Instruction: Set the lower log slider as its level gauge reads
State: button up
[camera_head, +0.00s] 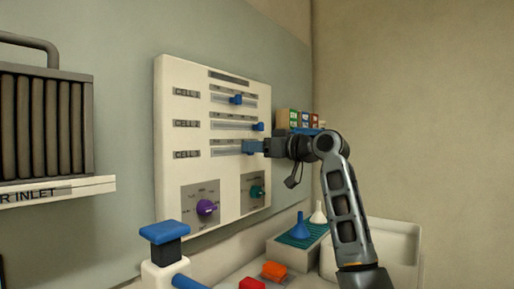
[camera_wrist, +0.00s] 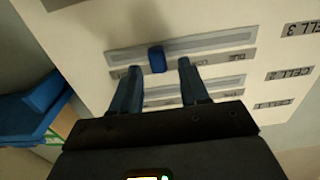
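A pale panel (camera_head: 175,100) on the wall carries three slider rows labelled CELL, and CELL 3 is the lowest. In the wrist view, inverted, the lower slider's blue knob (camera_wrist: 157,60) sits in its slot beside the CELL 3 label (camera_wrist: 301,29). My gripper (camera_wrist: 158,74) is open, with one finger on each side of the knob and gaps visible. In the head view my gripper (camera_head: 252,146) is at the lower row and covers the knob's place. The upper knob (camera_head: 236,99) and middle knob (camera_head: 258,126) show. I cannot make out a level gauge.
Below the rows are a purple dial (camera_head: 205,208) and a teal dial (camera_head: 257,192). A blue-capped post (camera_head: 165,232) stands in front. Coloured boxes (camera_head: 293,118) are right of the panel.

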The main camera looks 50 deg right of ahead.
jog(key=s, duration=0.7)
jog(key=shift+s+d+b, duration=0.15)
jog(key=shift+s+b, duration=0.25)
jog(key=shift+b, duration=0.05)
